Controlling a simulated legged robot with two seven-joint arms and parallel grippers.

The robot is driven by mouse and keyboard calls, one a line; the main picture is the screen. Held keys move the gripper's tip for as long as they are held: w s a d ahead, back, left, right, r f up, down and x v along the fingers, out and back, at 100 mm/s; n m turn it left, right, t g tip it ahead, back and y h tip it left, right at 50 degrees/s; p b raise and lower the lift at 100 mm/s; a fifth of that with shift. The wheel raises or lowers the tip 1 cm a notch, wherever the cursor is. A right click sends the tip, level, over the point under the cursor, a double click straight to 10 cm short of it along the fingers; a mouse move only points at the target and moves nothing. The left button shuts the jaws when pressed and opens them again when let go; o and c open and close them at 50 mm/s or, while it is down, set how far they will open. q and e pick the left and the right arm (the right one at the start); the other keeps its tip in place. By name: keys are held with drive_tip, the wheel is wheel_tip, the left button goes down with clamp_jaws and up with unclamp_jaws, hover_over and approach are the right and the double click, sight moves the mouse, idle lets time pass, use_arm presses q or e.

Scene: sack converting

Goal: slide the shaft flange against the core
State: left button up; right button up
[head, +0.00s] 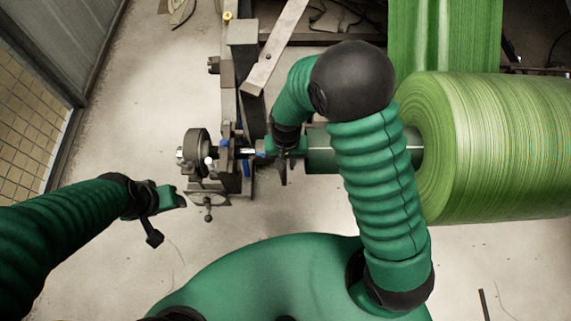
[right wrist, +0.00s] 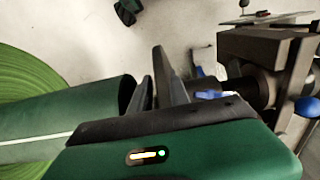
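A large green roll (head: 490,145) lies at the right in the head view. A dark green cylinder (head: 319,150) with a pale line runs left from its end face, and also shows in the right wrist view (right wrist: 65,122). I cannot tell whether it is the core or the flange. My right gripper (head: 283,168) is at the cylinder's left end, beside the shaft. In the right wrist view its two dark fingers (right wrist: 158,85) stand just past the cylinder's end; what lies between them is hidden. My left gripper (head: 168,215) is at the left, apart from the shaft; its opening is unclear.
A metal stand (head: 228,135) with a round black handwheel (head: 196,147) and blue parts carries the shaft's left end. A pale bar (head: 275,45) slants behind it. A green web (head: 440,30) hangs at the back right. Bare floor (head: 135,130) is clear at the left.

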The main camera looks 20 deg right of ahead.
drive_tip(key=shift+f, duration=0.1)
drive_tip(key=shift+a, duration=0.25)
clamp_jaws()
drive_tip(key=shift+d, duration=0.1)
idle(1.1)
